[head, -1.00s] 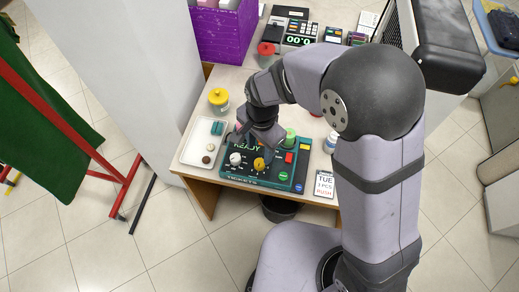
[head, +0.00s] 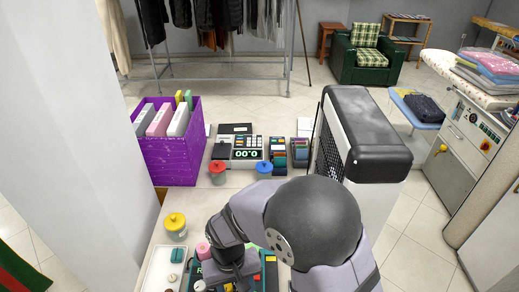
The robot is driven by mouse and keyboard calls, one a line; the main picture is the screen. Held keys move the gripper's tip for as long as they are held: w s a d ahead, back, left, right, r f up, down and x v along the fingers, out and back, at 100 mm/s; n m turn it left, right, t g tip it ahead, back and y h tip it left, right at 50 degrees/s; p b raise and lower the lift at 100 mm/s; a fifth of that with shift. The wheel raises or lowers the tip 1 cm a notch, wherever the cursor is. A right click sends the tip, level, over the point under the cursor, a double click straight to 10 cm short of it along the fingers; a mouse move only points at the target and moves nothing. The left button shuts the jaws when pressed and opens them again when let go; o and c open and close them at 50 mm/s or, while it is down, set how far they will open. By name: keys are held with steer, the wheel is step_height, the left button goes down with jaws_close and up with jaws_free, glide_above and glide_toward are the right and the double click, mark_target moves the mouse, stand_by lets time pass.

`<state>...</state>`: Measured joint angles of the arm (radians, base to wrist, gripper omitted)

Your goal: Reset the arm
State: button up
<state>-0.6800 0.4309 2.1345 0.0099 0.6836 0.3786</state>
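My arm reaches in from the bottom right of the head view and bends down over the counter. My gripper (head: 234,272) is low in the picture, over the dark teal panel (head: 270,268) with coloured buttons. Its fingertips are hidden or cut off by the bottom edge, so I cannot tell whether it is open or holds anything. A pink round thing (head: 203,250) shows just left of the wrist. Most of the panel is hidden behind my arm or lies below the picture.
A white tray (head: 154,278) and a yellow-lidded jar (head: 175,226) stand left of the arm. Red-lidded (head: 217,173) and blue-lidded (head: 264,170) jars stand behind, before a cash register (head: 240,147). A purple crate (head: 168,160) is at left, a black-and-white machine (head: 365,140) at right.

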steer(key=s+d+r, duration=0.2)
steer(key=s+d, duration=0.1)
steer(key=d, duration=0.4)
steer(key=s+d+r, duration=0.2)
steer(key=s+d, duration=0.1)
steer(key=d, duration=0.4)
steer(key=w+d+r+m+t, duration=0.1)
steer(key=w+d+r+m, duration=0.2)
steer(key=d, duration=0.3)
steer(key=shift+d+y, duration=0.3)
steer(key=shift+y, duration=0.1)
steer(key=shift+r, duration=0.1)
steer(key=shift+c, duration=0.3)
stand_by(1.4)
